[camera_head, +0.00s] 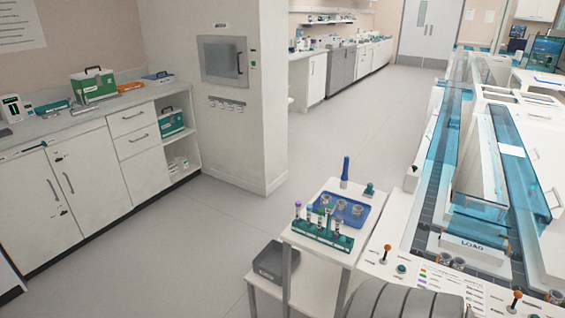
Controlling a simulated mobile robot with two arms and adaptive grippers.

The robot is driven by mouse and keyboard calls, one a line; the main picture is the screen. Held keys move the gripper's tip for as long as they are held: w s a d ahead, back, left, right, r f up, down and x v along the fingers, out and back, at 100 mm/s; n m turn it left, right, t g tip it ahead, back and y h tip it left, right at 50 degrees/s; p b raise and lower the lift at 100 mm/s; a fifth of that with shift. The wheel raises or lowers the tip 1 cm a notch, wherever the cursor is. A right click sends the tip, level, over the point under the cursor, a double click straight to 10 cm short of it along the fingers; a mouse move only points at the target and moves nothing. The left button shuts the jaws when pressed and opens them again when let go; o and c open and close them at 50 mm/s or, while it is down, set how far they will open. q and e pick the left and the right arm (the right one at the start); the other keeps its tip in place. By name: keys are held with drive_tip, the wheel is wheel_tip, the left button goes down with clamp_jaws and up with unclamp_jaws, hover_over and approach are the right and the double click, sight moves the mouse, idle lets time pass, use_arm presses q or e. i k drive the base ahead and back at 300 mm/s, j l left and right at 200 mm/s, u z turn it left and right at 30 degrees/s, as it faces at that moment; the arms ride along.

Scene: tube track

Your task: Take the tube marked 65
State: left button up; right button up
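A green tube rack (322,237) stands on a small white cart in the camera_head view, right of the middle and low. Several capped tubes stand upright in it, among them one with a purple cap at the left end (298,207). Their markings are too small to read, so I cannot tell which tube is marked 65. Neither my left nor my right gripper is in view.
A blue tray (367,222) with several small cups lies behind the rack, and a blue upright object (345,170) stands behind it. The track marked LOAD (474,245) stands to the right. A dark box (275,262) sits on the cart's lower shelf. The floor left is clear.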

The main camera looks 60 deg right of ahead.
sight(298, 203)
drive_tip(key=i+j+z, duration=0.1)
drive_tip(key=z, duration=0.25)
drive_tip(key=i+j+z, duration=0.2)
drive_tip(key=z, duration=0.2)
drive_tip(key=i+j+z, duration=0.15)
drive_tip(key=z, duration=0.2)
drive_tip(key=j, duration=0.1)
